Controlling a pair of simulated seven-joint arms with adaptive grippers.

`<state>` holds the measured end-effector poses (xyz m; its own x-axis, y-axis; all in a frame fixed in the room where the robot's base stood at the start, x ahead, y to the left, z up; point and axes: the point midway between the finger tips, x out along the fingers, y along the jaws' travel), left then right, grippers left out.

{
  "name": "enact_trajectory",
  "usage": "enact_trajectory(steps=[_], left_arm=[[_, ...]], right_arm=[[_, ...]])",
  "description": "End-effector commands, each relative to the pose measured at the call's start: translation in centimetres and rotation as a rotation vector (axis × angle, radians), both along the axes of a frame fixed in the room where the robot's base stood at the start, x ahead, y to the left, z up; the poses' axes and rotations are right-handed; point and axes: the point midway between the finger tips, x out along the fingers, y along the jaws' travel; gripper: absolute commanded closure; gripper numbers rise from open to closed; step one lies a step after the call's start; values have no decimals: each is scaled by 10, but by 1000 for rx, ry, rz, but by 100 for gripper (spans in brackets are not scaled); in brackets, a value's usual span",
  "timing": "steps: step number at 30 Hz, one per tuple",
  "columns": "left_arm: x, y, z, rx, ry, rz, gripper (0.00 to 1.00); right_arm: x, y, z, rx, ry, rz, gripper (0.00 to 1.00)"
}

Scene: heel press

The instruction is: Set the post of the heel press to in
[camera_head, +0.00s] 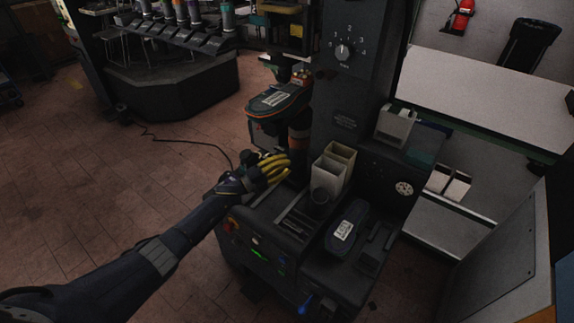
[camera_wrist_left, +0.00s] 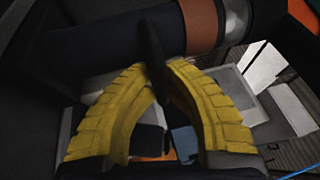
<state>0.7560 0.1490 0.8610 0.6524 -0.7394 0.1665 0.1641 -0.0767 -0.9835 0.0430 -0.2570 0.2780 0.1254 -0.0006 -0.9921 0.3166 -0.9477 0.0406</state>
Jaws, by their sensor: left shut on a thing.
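The heel press (camera_head: 352,60) is a dark machine with a dial on its column. Its post (camera_head: 299,143) is a dark upright cylinder with a brown band, below a shoe-shaped part with an orange rim (camera_head: 277,99). In the left wrist view the post (camera_wrist_left: 110,38) runs across the top, with its brown band (camera_wrist_left: 201,22). My left gripper (camera_head: 285,166) has yellow fingers and is beside the lower post. In the left wrist view its fingers (camera_wrist_left: 163,72) are shut on a thin dark lever (camera_wrist_left: 153,48) in front of the post. My right gripper is not in view.
Pale bins (camera_head: 331,172) and a dark shoe-shaped piece with a white label (camera_head: 344,233) sit on the press's bench to the right. A white table (camera_head: 490,95) stands behind at right. Tiled floor (camera_head: 90,160) is open at left.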

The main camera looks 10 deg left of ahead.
Motion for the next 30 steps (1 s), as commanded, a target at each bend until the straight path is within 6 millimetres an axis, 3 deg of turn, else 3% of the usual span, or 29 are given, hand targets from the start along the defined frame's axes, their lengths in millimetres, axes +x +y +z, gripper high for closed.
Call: enact_trajectory(steps=[1,2,3,8,19,30], left_arm=[[1,0,1,1,-1,2,100],[1,0,0,2,-1,2,85],[1,0,0,2,-1,3,80],[1,1,0,1,0,3,64],[-5,8,-2,2,1,3,64],[-45,53,-12,2,2,3,64]], right_arm=[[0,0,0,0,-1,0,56],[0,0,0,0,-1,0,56],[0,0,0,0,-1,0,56],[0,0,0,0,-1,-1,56],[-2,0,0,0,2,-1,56],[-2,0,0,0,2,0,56]])
